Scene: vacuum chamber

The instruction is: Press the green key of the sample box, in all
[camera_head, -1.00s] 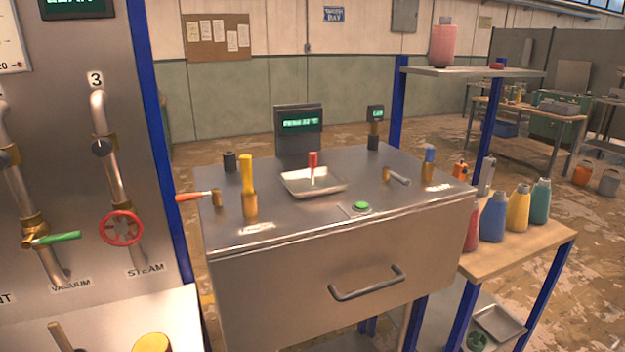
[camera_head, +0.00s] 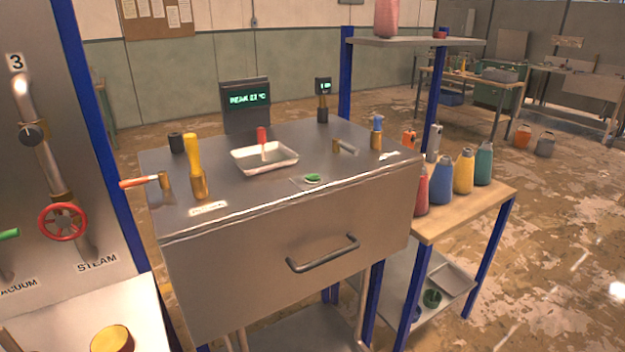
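The sample box (camera_head: 270,245) is a large metal cabinet with a flat steel top and a dark bar handle (camera_head: 323,253) on its front. The green key (camera_head: 312,178) is a small round button on a plate near the top's front edge. Nothing touches or covers it. A shallow white tray (camera_head: 240,160) with a red-topped item (camera_head: 262,136) in it sits behind the key. A display (camera_head: 247,98) with green text stands at the back of the top. Neither of my grippers is in view.
A yellow-handled lever (camera_head: 193,155) and an orange-handled valve (camera_head: 140,183) stand at the top's left. A blue-topped fitting (camera_head: 376,130) is at its right. A shelf (camera_head: 480,205) with several coloured bottles stands on the right. A panel with a red wheel (camera_head: 62,222) is on the left.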

